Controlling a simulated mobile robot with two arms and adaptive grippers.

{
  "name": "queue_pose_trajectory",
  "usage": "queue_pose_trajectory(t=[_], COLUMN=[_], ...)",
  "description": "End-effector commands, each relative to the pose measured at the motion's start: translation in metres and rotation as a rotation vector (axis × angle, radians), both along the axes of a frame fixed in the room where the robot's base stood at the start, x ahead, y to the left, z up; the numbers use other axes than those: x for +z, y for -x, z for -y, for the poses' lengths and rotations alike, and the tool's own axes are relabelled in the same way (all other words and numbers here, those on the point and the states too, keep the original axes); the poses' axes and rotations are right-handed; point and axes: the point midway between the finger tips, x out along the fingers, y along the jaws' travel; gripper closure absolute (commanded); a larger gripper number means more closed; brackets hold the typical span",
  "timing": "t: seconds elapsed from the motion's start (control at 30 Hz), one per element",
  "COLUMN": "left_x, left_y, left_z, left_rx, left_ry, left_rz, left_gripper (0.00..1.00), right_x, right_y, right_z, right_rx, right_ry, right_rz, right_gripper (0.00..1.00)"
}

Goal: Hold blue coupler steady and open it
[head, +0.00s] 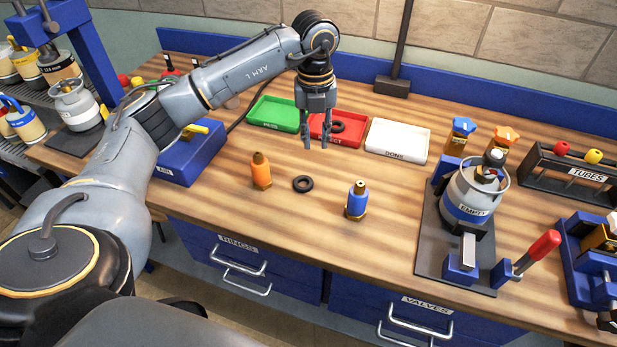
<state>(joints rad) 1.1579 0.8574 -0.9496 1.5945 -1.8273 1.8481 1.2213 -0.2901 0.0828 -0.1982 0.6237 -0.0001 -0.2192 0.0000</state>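The blue coupler (357,203) stands upright on the wooden bench, right of centre near the front, with a brass-coloured top. It appears closed, but the joint is too small to tell. My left gripper (316,145) points down in front of the red tray, behind and to the left of the blue coupler and apart from it. Its two fingers are spread with nothing between them. My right gripper is not in view.
An orange coupler (261,173) and a black ring (303,184) are left of the blue one. Green (274,114), red (347,140) and white (398,141) trays lie behind. A clamped "EMPTY" cylinder (469,209) stands right. The bench around the blue coupler is clear.

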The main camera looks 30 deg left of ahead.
Motion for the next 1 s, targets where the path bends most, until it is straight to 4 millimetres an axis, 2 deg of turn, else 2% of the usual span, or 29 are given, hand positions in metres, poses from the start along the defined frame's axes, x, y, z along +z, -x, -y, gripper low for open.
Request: queue_pose_trajectory(t=[0.07, 0.17, 0.4, 0.5, 0.67, 0.77, 0.87, 1.0], left_x=[-0.001, -0.014, -0.061, -0.074, -0.085, -0.094, -0.109, -0.129], left_y=[0.001, 0.002, 0.002, 0.002, 0.002, 0.003, 0.003, 0.003], left_z=[-0.007, -0.008, -0.007, -0.007, -0.008, -0.009, -0.01, -0.01], left_rx=[0.024, 0.028, 0.024, 0.025, 0.024, 0.023, 0.024, 0.023], left_ry=[-0.022, -0.028, -0.024, -0.024, -0.023, -0.023, -0.023, -0.023], left_rz=[-0.01, -0.015, -0.013, -0.012, -0.011, -0.013, -0.013, -0.011], left_gripper=[0.77, 0.77, 0.77, 0.77, 0.77, 0.77, 0.77, 0.77], right_x=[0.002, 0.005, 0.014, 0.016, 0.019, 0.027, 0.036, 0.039], right_y=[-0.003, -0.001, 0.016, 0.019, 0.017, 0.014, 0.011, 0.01], right_z=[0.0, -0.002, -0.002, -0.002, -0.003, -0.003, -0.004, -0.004], right_rx=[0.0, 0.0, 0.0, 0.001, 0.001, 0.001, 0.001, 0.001], right_ry=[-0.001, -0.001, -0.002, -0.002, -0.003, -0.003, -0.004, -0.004], right_rz=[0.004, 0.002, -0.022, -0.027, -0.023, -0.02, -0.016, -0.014], right_gripper=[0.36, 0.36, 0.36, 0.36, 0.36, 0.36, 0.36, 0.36])
